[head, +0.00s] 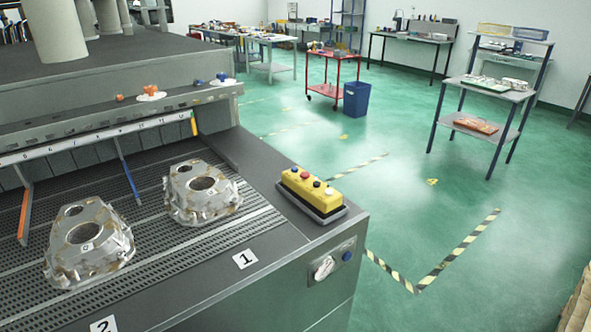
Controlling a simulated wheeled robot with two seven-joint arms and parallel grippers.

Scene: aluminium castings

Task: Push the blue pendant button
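A yellow pendant box (311,188) lies in a grey tray at the right corner of the machine table. A row of small buttons runs along its top. One is a red button (305,175), and a pale one (329,191) sits at the near end. Neither of my grippers is in view.
Two aluminium castings (203,191) (88,243) sit on the slotted bed left of the pendant. A separate blue knob (347,256) is on the table's front panel beside a switch (323,268). Green floor (400,220) is open to the right.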

